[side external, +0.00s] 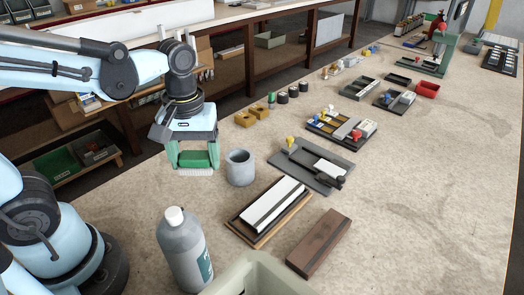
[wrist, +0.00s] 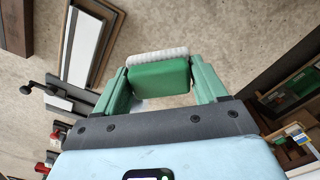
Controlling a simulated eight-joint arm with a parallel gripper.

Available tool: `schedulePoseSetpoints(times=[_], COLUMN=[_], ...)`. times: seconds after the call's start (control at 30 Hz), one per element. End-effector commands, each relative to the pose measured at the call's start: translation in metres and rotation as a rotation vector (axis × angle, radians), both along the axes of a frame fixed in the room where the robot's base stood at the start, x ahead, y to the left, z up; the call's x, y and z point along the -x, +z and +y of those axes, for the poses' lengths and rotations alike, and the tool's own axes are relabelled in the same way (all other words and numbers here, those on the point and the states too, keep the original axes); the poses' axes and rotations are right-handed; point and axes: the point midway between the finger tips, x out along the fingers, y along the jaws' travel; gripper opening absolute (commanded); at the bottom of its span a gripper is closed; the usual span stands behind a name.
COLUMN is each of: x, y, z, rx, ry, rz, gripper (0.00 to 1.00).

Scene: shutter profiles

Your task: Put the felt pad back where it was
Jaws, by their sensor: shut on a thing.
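The felt pad, a green block with a white fuzzy face, is between the fingers of my gripper (side external: 194,158). In the side external view the green body of the pad (side external: 194,159) shows between the fingers, with its white face pointing down. In the wrist view the pad (wrist: 160,76) is gripped at both ends by the green fingers of my gripper (wrist: 160,80). My gripper holds it above the left part of the bench, left of a grey cup (side external: 240,170). The gap beneath the pad is hard to judge.
A bottle (side external: 184,252) stands in front. A tray with a white profile (side external: 268,212), a brown block (side external: 318,243) and a grey plate fixture (side external: 308,166) lie to the right. The bench's right side (side external: 430,200) is clear.

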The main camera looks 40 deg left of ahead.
Motion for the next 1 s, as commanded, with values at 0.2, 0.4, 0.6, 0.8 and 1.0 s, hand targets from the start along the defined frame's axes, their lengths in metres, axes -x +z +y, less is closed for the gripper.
schedulePoseSetpoints(times=[0.2,0.4,0.6,0.8,1.0], x=[0.025,0.029,0.028,0.029,0.028], y=[-0.01,-0.023,-0.049,-0.067,-0.074], z=[0.01,0.011,0.011,0.011,0.011], rx=[0.0,0.0,0.0,0.0,0.0], ry=[0.05,0.058,0.057,0.057,0.056], rz=[0.0,0.0,0.0,0.0,0.0], gripper=[0.47,0.47,0.47,0.47,0.47])
